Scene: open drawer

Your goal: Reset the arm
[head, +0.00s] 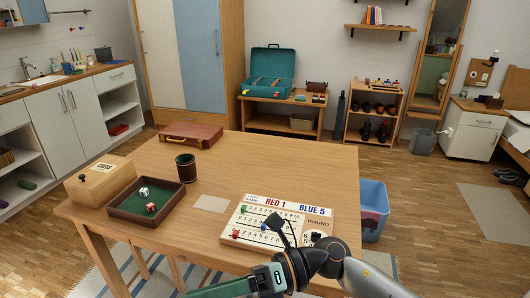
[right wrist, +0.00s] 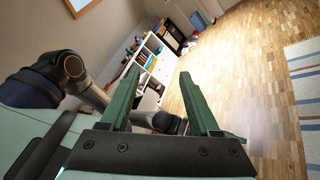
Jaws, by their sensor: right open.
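My right arm (head: 325,258) comes in from the lower right of the head view and bends over the table's front edge.
The wooden table (head: 285,163) holds a scoreboard (head: 265,222) close to my right arm, a green-lined dice tray (head: 165,190), a dark cup (head: 186,166), a wooden box (head: 100,182) and a brown case (head: 191,135). A blue bin (head: 373,215) stands right of the table.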

